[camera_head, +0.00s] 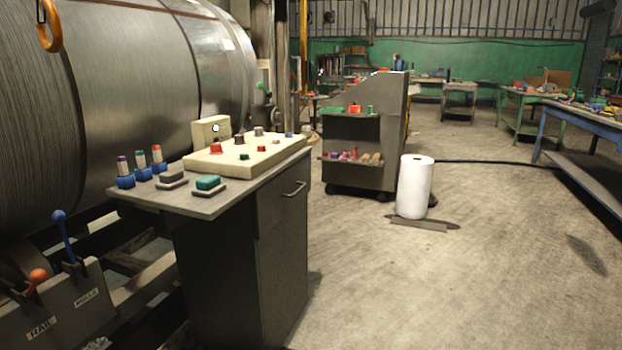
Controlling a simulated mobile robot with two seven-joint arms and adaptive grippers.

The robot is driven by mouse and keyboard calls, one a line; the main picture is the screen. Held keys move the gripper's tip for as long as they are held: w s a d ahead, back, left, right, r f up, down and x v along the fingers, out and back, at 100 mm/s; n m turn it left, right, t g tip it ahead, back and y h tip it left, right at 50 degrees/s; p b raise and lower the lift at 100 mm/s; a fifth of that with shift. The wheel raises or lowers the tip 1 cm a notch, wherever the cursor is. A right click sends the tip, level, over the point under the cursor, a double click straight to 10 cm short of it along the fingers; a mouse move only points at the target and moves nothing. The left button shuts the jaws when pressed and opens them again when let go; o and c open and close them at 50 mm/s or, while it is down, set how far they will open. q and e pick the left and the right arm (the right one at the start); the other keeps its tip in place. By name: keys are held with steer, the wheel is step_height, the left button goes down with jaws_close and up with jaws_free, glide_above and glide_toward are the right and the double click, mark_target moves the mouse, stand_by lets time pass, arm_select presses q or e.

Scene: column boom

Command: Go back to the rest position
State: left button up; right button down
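Neither of my grippers shows in the head view, and no part of my arms is visible. In front of me, left of centre, stands a grey control cabinet (283,240) with a sloped top. In front of the panel are a green rocker button (208,183), a dark grey button (172,179) and several blue-based switches (125,179) with coloured tips. No object is seen held.
A large metal cylinder (130,70) fills the left. Blue-knobbed (58,216) and red-knobbed (38,275) levers stand at lower left. A tool cart (355,140) and white roll (413,187) stand beyond the cabinet. A blue workbench (575,115) is at right. The floor (450,290) at right is open.

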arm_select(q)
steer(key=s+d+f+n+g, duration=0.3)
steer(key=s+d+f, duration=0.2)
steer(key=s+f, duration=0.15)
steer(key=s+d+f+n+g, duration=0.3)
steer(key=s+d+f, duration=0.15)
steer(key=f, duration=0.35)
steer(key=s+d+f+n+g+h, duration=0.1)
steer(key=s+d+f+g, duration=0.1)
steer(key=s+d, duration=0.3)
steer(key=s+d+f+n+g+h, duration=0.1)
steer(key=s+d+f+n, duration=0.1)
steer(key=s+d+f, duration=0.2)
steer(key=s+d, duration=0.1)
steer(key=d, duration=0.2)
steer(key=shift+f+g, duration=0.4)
